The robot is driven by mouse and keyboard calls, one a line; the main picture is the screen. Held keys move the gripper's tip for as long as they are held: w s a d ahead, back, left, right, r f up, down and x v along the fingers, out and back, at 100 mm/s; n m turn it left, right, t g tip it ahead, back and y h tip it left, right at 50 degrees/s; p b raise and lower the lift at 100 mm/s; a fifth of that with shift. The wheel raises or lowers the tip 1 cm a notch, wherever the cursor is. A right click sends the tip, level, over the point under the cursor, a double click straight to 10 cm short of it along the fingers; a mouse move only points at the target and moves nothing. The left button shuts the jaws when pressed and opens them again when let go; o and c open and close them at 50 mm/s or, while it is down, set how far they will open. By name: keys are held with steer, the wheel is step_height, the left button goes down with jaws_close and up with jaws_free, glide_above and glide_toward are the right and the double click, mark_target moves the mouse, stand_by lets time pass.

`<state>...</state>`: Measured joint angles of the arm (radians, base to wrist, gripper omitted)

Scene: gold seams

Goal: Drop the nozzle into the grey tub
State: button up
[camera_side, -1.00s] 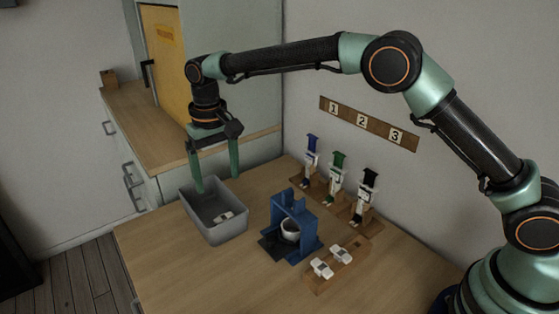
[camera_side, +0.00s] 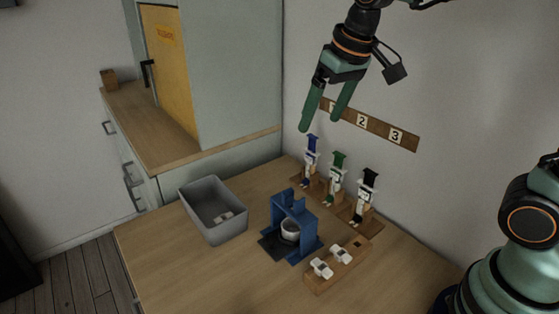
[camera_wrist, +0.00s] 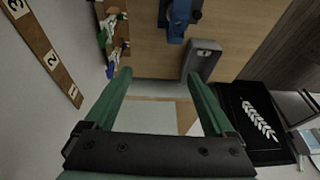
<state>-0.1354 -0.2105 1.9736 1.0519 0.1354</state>
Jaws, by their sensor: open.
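The grey tub (camera_side: 202,205) stands on the wooden table, left of the blue stand, in the side view. A small white nozzle (camera_side: 223,217) lies on the tub's floor. The tub also shows in the wrist view (camera_wrist: 205,66), with a small pale piece at its end. Two similar white nozzles (camera_side: 321,268) sit in a wooden block at the front. My gripper (camera_side: 325,124) is open and empty, high above the back of the table near the wall. Its green fingers also show spread apart in the wrist view (camera_wrist: 159,80).
Several syringe-like tools with blue, green and black tops (camera_side: 338,180) stand in wooden holders along the wall. A numbered board (camera_side: 368,125) hangs above them. The table's front left is clear.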

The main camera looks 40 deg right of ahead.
steer(key=s+d+f+t, duration=0.1)
steer(key=s+d+f, duration=0.2)
steer(key=s, duration=0.6)
steer(key=shift+d+f+t+h, duration=0.3)
steer(key=shift+d+t, duration=0.1)
steer(key=shift+d, duration=0.65)
